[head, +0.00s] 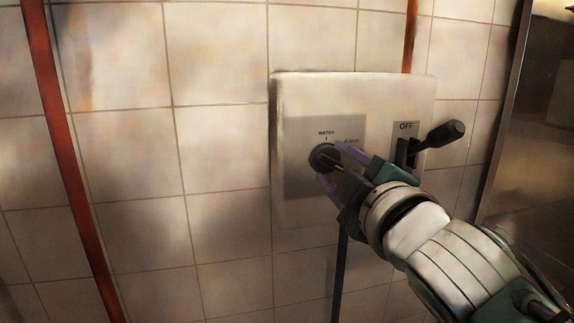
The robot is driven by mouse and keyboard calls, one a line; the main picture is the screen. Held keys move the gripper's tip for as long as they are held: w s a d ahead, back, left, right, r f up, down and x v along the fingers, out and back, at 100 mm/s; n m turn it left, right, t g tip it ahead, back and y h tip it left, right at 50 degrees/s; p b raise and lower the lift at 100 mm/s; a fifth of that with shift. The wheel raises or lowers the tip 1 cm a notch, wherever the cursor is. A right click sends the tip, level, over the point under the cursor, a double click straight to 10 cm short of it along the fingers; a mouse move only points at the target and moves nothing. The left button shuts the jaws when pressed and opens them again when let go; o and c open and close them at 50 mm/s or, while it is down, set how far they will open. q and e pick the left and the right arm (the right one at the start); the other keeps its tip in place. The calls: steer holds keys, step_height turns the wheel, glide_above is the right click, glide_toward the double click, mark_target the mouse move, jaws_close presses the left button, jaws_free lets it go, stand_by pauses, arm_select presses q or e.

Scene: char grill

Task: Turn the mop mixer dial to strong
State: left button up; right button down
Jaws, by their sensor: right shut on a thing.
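The mop mixer dial (321,157) is a dark round knob on a grey plate (295,180) in the white wall panel (350,96). A "WATER" label sits just above it, and a second label at its upper right is too blurred to read. My right gripper (330,164) comes in from the lower right. Its purple-tipped fingers are shut on the dial, one above right and one below, hiding part of it. The dial's exact pointer angle cannot be told. My left gripper is not in view.
Right of the dial on the same panel is a black lever (440,135) under an "OFF" label (406,126), close above my right arm. Red vertical strips (62,130) cross the tiled wall. A metal surface (535,130) stands at the right edge. The wall left of the panel is clear.

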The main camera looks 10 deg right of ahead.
steer(key=shift+m, duration=0.3)
steer(key=c, duration=0.5)
jaws_free()
steer(key=shift+c, duration=0.2)
steer(key=shift+o, duration=1)
steer(key=shift+s, duration=0.1)
steer(key=s, duration=0.9)
steer(key=shift+s+d, duration=0.15)
steer(key=shift+s, duration=0.25)
